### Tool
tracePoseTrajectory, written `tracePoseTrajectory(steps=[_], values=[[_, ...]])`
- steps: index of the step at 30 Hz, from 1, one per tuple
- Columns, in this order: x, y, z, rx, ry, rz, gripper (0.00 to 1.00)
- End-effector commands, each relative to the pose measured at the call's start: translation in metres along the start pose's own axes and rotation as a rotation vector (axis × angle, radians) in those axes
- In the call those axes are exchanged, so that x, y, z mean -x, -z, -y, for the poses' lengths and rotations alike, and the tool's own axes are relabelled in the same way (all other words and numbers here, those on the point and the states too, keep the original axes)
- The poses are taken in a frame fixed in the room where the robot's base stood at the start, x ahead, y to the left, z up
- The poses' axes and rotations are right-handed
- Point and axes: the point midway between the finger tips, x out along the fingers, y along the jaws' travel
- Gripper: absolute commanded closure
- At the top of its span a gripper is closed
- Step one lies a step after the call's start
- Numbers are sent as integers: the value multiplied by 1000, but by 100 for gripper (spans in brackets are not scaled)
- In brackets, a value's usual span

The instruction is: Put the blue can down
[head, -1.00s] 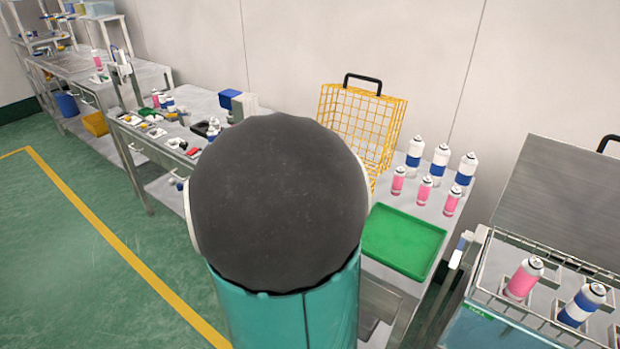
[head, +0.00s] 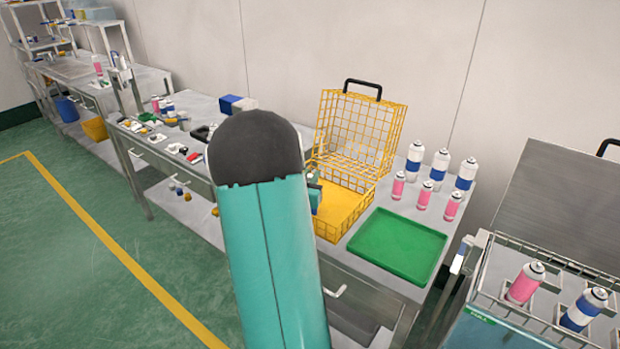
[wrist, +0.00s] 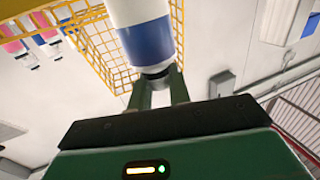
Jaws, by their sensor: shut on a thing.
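My gripper (wrist: 158,90) is shut on the blue can (wrist: 148,40), a white can with a wide blue band, in the wrist view. The fingers hold it at one end, and its other end runs out of the picture at the top. Yellow wire mesh shows behind the can in that view. In the head view my arm covers much of the middle, and a small green part of my wrist shows beside it at the yellow wire basket (head: 372,130). The held can cannot be made out there, nor whether it touches anything.
The basket's lid stands open over a yellow floor. An empty green tray (head: 397,245) lies to its right. Three blue-banded cans (head: 440,163) and three pink cans (head: 425,195) stand behind the tray. A rack (head: 545,268) at right holds a pink and a blue can.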

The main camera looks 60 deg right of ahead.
Motion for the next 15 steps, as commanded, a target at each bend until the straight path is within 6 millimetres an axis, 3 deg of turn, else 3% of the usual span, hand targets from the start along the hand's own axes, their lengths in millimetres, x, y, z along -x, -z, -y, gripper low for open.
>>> tracePoseTrajectory(steps=[11,12,15], values=[[0,-6,0,0,0,-2,100],[0,-5,0,0,0,-2,75],[0,-5,0,0,0,-2,60]])
